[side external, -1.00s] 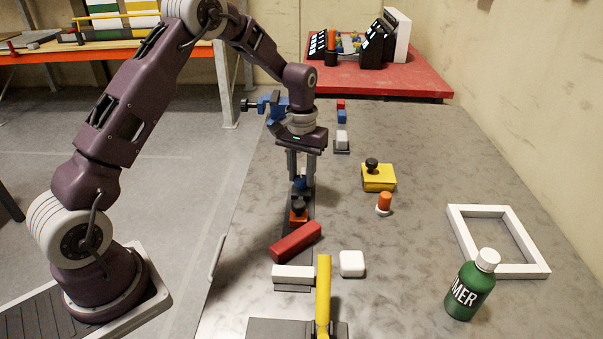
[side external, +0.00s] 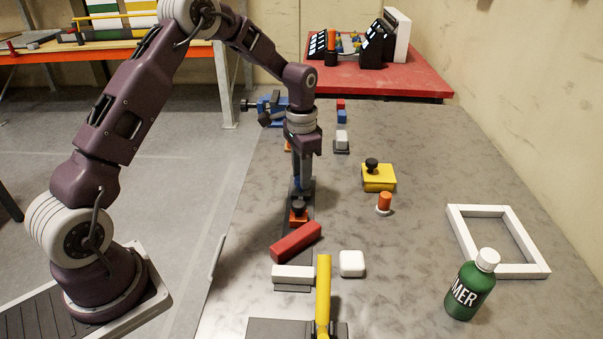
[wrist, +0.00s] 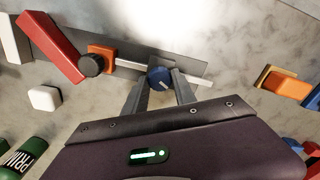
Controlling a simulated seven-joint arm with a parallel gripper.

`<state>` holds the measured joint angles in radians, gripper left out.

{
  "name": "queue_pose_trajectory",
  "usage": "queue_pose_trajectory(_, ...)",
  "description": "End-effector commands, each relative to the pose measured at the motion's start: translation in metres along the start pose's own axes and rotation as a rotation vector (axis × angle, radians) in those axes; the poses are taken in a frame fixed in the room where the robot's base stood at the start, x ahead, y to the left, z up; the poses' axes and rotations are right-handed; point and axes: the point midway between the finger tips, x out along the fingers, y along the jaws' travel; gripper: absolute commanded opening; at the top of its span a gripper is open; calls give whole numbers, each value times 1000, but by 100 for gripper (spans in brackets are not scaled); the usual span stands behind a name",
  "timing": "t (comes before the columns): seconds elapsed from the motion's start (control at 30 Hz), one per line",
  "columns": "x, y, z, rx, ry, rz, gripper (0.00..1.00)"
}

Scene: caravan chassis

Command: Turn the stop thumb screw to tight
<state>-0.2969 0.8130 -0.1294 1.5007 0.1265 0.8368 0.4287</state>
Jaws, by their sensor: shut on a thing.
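The blue thumb screw (wrist: 159,78) is a round knob with a light line on its top. It stands on a dark grey rail (wrist: 128,59) and sits between the fingertips of my gripper (wrist: 160,82), which are shut on it. In the side external view my gripper (side external: 301,182) points straight down on the rail, and its fingers mostly hide the blue screw. An orange block with a black knob (side external: 299,207) sits on the same rail, just nearer the camera.
A red bar (side external: 296,241) lies across the rail's near end. A blue clamp (side external: 275,105) is behind.

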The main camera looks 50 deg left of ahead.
Motion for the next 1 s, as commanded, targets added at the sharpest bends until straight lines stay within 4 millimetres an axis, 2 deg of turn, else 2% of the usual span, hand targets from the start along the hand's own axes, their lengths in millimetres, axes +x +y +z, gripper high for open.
queue_pose_trajectory(0.6,-1,-1,-1,38,4,-2,0)
queue_pose_trajectory(0.63,-1,-1,-1,37,4,-3,36)
queue_pose_trajectory(0.7,-1,0,-1,37,3,-2,50)
queue_pose_trajectory(0.73,-1,0,-1,37,3,-2,54)
queue_pose_trajectory(1.0,-1,0,0,36,1,-1,54)
